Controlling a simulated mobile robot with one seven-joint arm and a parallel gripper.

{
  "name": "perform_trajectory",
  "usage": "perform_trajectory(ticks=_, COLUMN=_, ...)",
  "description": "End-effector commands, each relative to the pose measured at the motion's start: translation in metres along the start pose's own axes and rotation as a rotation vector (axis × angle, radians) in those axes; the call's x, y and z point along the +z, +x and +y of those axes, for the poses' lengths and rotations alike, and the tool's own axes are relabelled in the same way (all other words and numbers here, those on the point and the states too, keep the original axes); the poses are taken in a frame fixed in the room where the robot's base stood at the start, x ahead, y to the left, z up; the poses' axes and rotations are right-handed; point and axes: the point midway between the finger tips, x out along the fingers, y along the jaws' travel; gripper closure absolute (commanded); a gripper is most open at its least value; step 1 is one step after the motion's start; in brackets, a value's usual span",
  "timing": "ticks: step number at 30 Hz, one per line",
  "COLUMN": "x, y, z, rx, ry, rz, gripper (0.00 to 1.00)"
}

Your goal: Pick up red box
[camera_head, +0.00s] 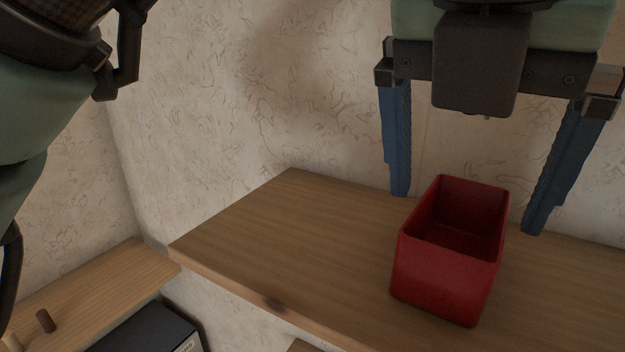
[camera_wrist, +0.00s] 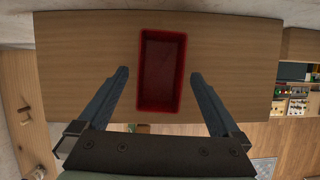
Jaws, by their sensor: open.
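The red box (camera_head: 445,268) is an open-topped, empty bin standing upright on a wooden shelf. It also shows in the wrist view (camera_wrist: 162,70), where it lies between and ahead of the two fingers. My gripper (camera_head: 465,212) has two blue fingers spread wide apart. In the head view the fingers hang above the shelf, one to each side of the box's far end. In the wrist view the gripper's fingertips (camera_wrist: 160,72) flank the box with a gap on each side. I cannot tell the exact height of the fingertips over the shelf.
The wooden shelf (camera_head: 290,235) is bare to the left of the box. A patterned pale wall (camera_head: 270,90) stands behind it. A lower wooden surface (camera_head: 95,285) with a small peg and a dark box (camera_head: 150,330) is at the lower left.

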Motion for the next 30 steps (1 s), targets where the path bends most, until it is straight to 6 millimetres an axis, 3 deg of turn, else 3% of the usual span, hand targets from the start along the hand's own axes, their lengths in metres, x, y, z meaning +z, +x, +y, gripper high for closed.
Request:
perform_trajectory(ticks=1, x=-0.003, y=0.015, z=-0.002, rx=-0.003, ry=0.003, rz=0.001, gripper=0.0)
perform_trajectory(ticks=6, x=-0.002, y=0.032, z=-0.002, rx=-0.002, ry=0.001, rz=0.001, gripper=0.0)
perform_trajectory(ticks=30, x=-0.003, y=0.035, z=-0.001, rx=0.0, ry=0.0, rz=0.001, gripper=0.0)
